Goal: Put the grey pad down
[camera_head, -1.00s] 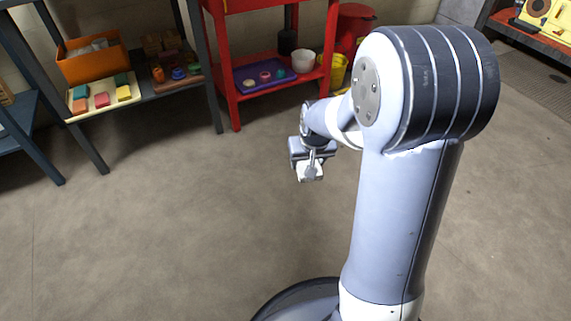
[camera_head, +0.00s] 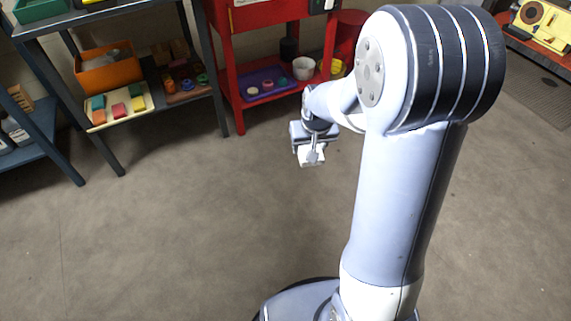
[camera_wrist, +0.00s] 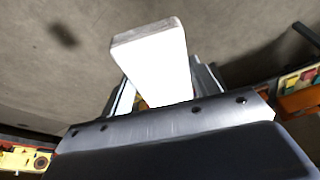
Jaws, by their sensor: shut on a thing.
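The pad (camera_wrist: 155,65) is a flat block, lit almost white on its broad face with a greyer edge, in the wrist view. My gripper (camera_wrist: 157,98) is shut on it, and the pad sticks out beyond the fingers. In the head view my gripper (camera_head: 312,153) hangs over open floor in front of the red shelf, with the pale pad at its end. The fingertips are partly hidden behind the pad.
A red shelf (camera_head: 237,120) holds a purple tray (camera_head: 268,84) and a white pot (camera_head: 303,68). A dark metal shelf at left carries an orange bin (camera_head: 110,74) and a cream tray (camera_head: 122,117) of coloured blocks. The floor (camera_head: 180,220) between is clear.

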